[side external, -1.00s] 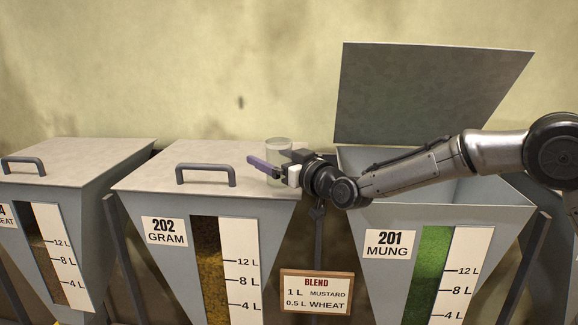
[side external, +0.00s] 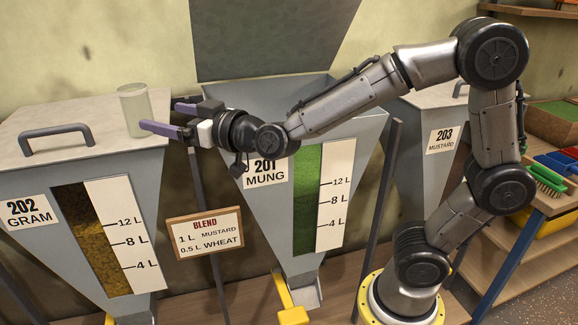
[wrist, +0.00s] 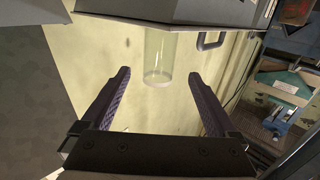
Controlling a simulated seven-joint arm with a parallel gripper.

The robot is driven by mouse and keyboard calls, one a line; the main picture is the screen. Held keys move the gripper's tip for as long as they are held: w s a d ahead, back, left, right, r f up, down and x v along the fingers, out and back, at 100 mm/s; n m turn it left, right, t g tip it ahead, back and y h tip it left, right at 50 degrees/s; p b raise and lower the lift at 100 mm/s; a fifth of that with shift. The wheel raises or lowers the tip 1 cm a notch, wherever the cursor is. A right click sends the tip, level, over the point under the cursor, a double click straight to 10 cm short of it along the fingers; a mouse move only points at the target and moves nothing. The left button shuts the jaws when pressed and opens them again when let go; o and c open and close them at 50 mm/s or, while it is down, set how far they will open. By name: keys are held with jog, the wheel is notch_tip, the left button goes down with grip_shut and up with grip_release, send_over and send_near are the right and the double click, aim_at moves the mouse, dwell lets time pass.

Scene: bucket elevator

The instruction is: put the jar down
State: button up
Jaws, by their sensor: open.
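The clear glass jar (side external: 134,108) stands upright on the grey lid (side external: 35,120) of the 202 GRAM bin, near the lid's right edge. It looks empty. My gripper (side external: 160,115) is open, just to the right of the jar, with its purple fingers pointing at it. In the wrist view the jar (wrist: 158,58) shows between and just beyond the spread fingertips (wrist: 165,75), with a gap on both sides. Nothing is held.
The lid's handle (side external: 55,137) is left of the jar. The 201 MUNG bin (side external: 268,92) stands open below my wrist, its raised lid (side external: 275,40) behind. A BLEND sign (side external: 204,232) hangs between the bins. The 203 MUSTARD bin (side external: 438,100) is farther right.

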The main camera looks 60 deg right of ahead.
jog(key=s+d+f+g, duration=0.2)
jog(key=s+f+g, duration=0.2)
jog(key=s, duration=0.6)
jog(key=s+d+f+g, duration=0.2)
jog(key=s+f+g, duration=0.2)
jog(key=s, duration=0.6)
jog(key=s+d+f+g, duration=0.2)
jog(key=s+f+g, duration=0.2)
jog(key=s, duration=0.5)
jog(key=shift+s+d, duration=0.4)
jog(key=shift+c, duration=0.3)
